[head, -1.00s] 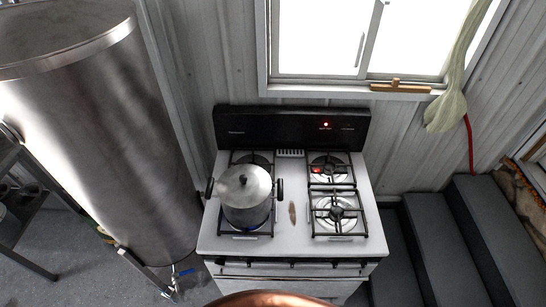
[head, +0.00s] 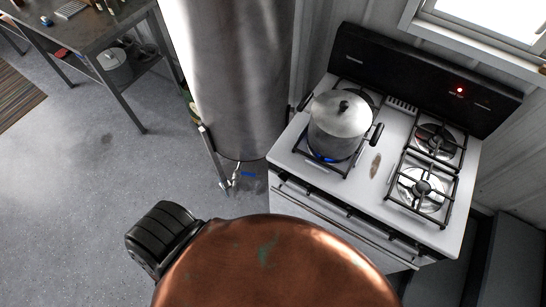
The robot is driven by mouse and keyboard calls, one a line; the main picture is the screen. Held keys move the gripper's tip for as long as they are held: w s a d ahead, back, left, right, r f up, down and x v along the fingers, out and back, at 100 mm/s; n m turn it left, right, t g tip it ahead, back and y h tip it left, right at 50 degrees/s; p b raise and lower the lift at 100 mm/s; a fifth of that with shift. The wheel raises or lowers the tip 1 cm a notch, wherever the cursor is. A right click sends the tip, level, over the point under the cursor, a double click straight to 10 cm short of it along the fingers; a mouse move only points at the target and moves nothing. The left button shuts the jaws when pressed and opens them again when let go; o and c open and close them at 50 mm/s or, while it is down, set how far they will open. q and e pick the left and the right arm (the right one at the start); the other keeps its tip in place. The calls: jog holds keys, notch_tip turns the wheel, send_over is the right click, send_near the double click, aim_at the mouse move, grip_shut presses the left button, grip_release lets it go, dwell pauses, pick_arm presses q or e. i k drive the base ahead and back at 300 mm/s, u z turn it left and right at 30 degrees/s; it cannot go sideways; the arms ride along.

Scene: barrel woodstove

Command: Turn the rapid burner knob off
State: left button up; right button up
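The white stove (head: 378,180) stands at the right of the head view, with its front facing the lower left. Small dark knobs (head: 350,212) line its front edge, seen from above. I cannot tell which one is the rapid burner knob or how any knob is turned. A lidded metal pot (head: 340,125) stands on the front left burner. A blue flame (head: 322,157) shows under the pot. The front right burner (head: 422,188) and back right burner (head: 437,140) are bare, with no blue flame visible. Neither of my grippers is in view.
A large metal barrel (head: 235,80) stands left of the stove, with a blue-handled valve (head: 240,174) low down. A dark metal table (head: 90,40) is at the upper left. Dark steps (head: 510,255) lie right of the stove. The grey floor (head: 90,190) at left is clear.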

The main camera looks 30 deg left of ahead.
aim_at(283, 175)
jog(key=z, duration=2.45)
jog(key=k, duration=2.25)
jog(key=u, duration=1.9)
